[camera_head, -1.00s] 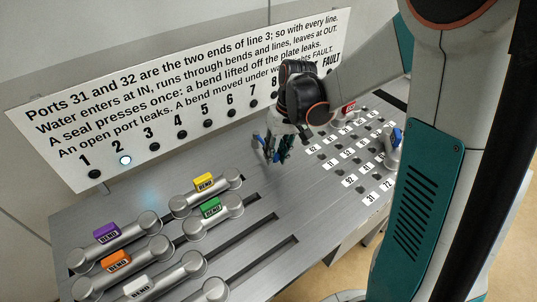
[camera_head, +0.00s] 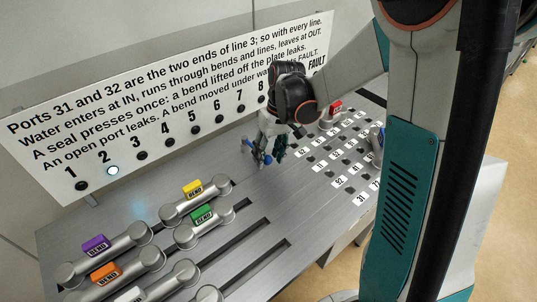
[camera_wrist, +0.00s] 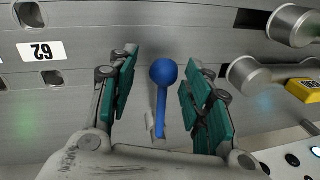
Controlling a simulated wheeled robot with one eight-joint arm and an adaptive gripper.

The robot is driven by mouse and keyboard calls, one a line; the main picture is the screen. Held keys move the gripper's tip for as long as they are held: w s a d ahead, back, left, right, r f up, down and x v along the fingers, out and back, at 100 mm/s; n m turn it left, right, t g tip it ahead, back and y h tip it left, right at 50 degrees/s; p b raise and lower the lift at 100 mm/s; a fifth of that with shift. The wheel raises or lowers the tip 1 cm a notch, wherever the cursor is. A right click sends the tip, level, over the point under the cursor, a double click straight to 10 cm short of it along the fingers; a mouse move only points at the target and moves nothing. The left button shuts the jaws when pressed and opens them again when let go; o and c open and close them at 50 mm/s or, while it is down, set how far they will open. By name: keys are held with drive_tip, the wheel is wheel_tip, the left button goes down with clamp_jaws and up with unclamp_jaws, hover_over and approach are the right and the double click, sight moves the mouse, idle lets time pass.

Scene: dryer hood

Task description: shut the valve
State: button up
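The valve's blue lever with a round knob (camera_wrist: 163,73) stands between my fingers in the wrist view, its shaft running down to a pale base on the metal deck. My gripper (camera_wrist: 163,92) is open, with one teal-padded finger on each side of the knob and a visible gap to both. In the head view my gripper (camera_head: 265,152) is low over the deck, in front of the sign board. Blue parts of the lever (camera_head: 267,159) show there, partly hidden by the fingers.
Purple (camera_head: 96,244), orange (camera_head: 105,271), yellow (camera_head: 193,188) and green (camera_head: 202,214) bends lie left on the slotted deck. A red bend (camera_head: 335,108) and numbered ports (camera_head: 340,155) lie right. On the sign board (camera_head: 150,110), lamp 2 (camera_head: 113,170) is lit.

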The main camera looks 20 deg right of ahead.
wheel_tip(320, 180, up, 12)
drive_tip(key=d, duration=0.2)
idle(0.5)
idle(0.4)
drive_tip(key=s+a+r+m+t+h, duration=0.1)
drive_tip(key=s+t, duration=0.6)
drive_tip(key=s, duration=1)
drive_tip(key=shift+a+r+m+h, duration=0.3)
drive_tip(key=shift+a+r+h, duration=0.35)
drive_tip(key=shift+a, duration=0.55)
